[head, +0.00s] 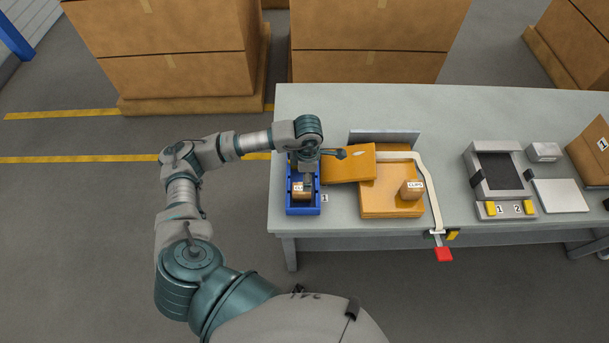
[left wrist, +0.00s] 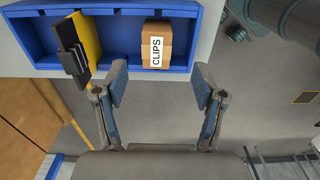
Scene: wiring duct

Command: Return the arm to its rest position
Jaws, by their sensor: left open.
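My left arm (head: 181,200) reaches over the left end of the table, bent at the elbow. Its gripper (head: 307,178) hangs over the blue bin (head: 291,208). In the left wrist view the two fingers of the gripper (left wrist: 161,85) are apart with nothing between them. A small brown box labelled CLIPS (left wrist: 156,45) sits inside the blue bin (left wrist: 208,40), just beyond the fingertips and apart from them; it also shows in the head view (head: 302,193). My right gripper is not in view.
Large cartons (head: 175,60) stand behind. Floor left of the table is clear.

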